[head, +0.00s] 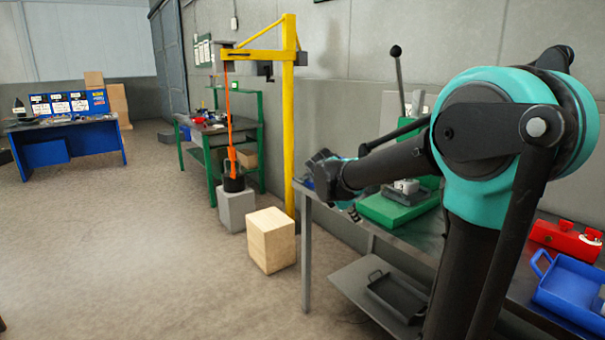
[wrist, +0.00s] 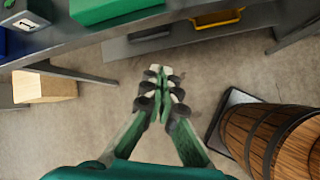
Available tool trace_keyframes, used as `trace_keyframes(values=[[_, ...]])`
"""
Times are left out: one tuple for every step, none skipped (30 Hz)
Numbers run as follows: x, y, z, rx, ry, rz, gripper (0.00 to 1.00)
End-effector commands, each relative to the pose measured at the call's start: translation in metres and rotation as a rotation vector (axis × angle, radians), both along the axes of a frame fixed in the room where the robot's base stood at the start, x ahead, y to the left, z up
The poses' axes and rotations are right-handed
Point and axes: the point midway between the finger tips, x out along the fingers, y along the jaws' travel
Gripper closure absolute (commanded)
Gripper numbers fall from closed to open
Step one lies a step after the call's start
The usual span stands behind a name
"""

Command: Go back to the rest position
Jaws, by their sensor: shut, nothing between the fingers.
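My gripper (wrist: 158,72) shows in the wrist view with its green-and-grey fingers drawn together and nothing between them. It hangs over bare concrete floor, just in front of the workbench's edge, clear of any object. In the head view my arm reaches from the right toward the middle. The fingers are hard to make out there, at the far end of the arm in front of the bench.
The grey workbench (head: 305,255) carries a green-based lever press (head: 395,209), a red box (head: 565,240) and a blue tray (head: 575,289). A yellow hoist (head: 289,120) and wooden block (head: 270,242) stand beyond. A barrel (wrist: 250,125) stands right in the wrist view. Floor at left is open.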

Motion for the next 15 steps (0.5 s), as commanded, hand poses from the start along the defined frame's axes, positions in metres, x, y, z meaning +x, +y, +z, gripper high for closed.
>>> trace_keyframes(values=[[-0.011,-0.007,-0.008,0.041,-0.021,-0.052,1.00],[-0.017,-0.009,-0.013,0.071,-0.035,-0.088,1.00],[-0.026,-0.013,-0.021,0.112,-0.057,-0.139,1.00],[-0.034,-0.016,-0.027,0.146,-0.075,-0.184,1.00],[-0.042,-0.019,-0.033,0.184,-0.092,-0.230,1.00],[-0.054,-0.023,-0.043,0.238,-0.118,-0.302,1.00],[-0.065,-0.026,-0.051,0.282,-0.138,-0.361,1.00],[-0.076,-0.029,-0.060,0.331,-0.161,-0.429,1.00],[-0.092,-0.032,-0.072,0.402,-0.193,-0.526,1.00],[-0.105,-0.035,-0.081,0.455,-0.216,-0.603,1.00],[-0.118,-0.036,-0.090,0.507,-0.238,-0.681,1.00],[-0.135,-0.038,-0.102,0.576,-0.267,-0.785,1.00],[-0.147,-0.038,-0.111,0.627,-0.287,-0.864,1.00],[-0.158,-0.038,-0.119,0.674,-0.305,-0.941,1.00],[-0.173,-0.037,-0.129,0.735,-0.327,-1.039,1.00]])
